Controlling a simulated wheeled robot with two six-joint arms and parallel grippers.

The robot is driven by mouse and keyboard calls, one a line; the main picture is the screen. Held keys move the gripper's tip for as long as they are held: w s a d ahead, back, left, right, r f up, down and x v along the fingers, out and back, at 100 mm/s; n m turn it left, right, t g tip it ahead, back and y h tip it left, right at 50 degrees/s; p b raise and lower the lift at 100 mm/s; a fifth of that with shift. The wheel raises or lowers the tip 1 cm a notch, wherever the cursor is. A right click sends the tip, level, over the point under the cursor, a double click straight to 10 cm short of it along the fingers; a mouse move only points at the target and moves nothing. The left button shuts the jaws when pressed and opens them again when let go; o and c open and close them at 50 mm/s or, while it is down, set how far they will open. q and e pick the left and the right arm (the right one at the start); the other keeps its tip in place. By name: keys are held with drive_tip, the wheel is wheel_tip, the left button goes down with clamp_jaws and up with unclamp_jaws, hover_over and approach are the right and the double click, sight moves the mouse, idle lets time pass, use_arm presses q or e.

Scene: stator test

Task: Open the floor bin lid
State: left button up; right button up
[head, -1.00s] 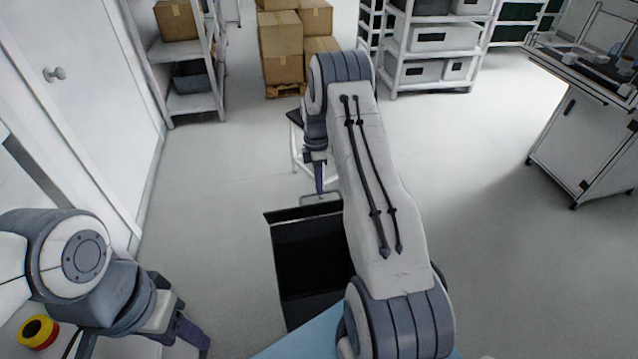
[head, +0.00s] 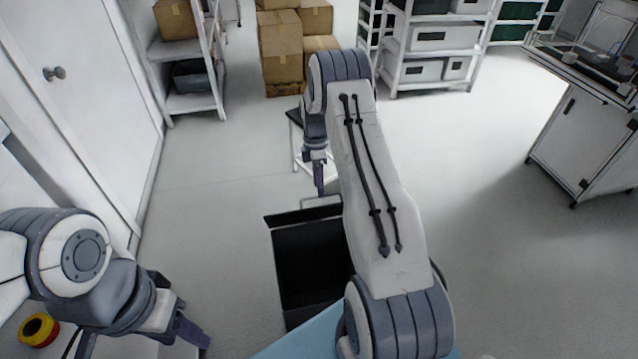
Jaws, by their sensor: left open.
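The black floor bin (head: 305,270) stands on the floor at centre, partly hidden by my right arm. Its dark inside shows. Its lid (head: 298,215) shows as a narrow dark strip at the far edge and looks raised nearly upright. A thin grey handle loop (head: 318,201) shows just behind that strip. My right gripper (head: 319,188) points down at the handle, its fingertips close to the loop; contact is unclear. Its fingers overlap, so its opening is hidden. My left gripper (head: 193,338) is open and empty at the lower left, well away from the bin.
A white stand (head: 297,150) is partly hidden behind my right gripper. Boxes (head: 283,65) and shelves (head: 430,60) stand at the back. A white door (head: 90,110) is at left and a cabinet (head: 580,140) at right. Floor left of the bin is clear.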

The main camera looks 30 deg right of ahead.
drive_tip(key=shift+w, duration=0.1)
use_arm(q)
drive_tip(key=shift+r+p, duration=2.1)
drive_tip(key=shift+p, duration=0.05)
use_arm(e)
drive_tip(key=w+d+r, duration=0.3)
drive_tip(key=w+r, duration=0.5)
drive_tip(key=shift+r, duration=0.15)
use_arm(q)
drive_tip(key=shift+r, duration=0.15)
